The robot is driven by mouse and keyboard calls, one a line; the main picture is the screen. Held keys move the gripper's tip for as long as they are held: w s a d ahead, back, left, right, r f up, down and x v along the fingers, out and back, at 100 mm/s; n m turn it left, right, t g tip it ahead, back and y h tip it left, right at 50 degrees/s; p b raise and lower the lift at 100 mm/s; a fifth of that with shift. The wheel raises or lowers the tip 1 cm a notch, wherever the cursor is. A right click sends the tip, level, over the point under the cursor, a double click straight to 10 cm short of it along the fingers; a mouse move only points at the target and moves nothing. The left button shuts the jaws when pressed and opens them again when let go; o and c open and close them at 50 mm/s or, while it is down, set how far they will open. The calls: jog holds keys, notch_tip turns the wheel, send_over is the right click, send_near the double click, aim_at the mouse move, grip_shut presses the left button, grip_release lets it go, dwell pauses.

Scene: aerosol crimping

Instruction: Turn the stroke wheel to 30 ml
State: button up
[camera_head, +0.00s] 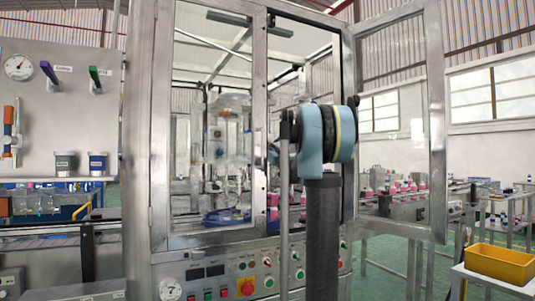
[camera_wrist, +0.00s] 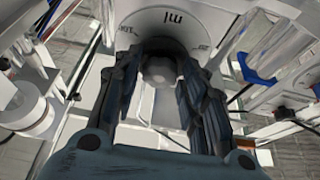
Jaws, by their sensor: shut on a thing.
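In the wrist view, the stroke wheel's pale disc (camera_wrist: 195,22) fills the top middle, with "ml" printed upside down and smaller marks near its edge that are too blurred to read. A grey knob (camera_wrist: 160,72) sits below the lettering. My gripper (camera_wrist: 162,64) has its two dark fingers on either side of this knob and is shut on it. I cannot tell which value the wheel is set to. In the head view, my arm hides the gripper and the wheel from sight.
A metal-framed glass cabinet (camera_head: 160,130) stands ahead, its right door (camera_head: 440,120) swung open. Buttons line its lower panel (camera_head: 225,270). A gauge board (camera_head: 60,115) is at left. A yellow bin (camera_head: 500,262) and a conveyor with pink bottles (camera_head: 405,187) are at right.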

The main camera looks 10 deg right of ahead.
jog(key=n+g+y, duration=0.1)
jog(key=n, duration=0.4)
jog(key=n+g+y, duration=0.2)
jog(key=n, duration=0.3)
jog(key=d+r+n+g+y, duration=0.1)
jog(key=n+g+y, duration=0.1)
jog(key=n, duration=0.4)
jog(key=shift+w, duration=0.35)
jog(key=shift+r+n+g, duration=0.1)
jog(key=shift+n+g, duration=0.8)
jog(key=shift+n, duration=1.1)
jog(key=o, duration=0.7)
jog(key=shift+o, duration=1.1)
jog(key=shift+s, duration=0.1)
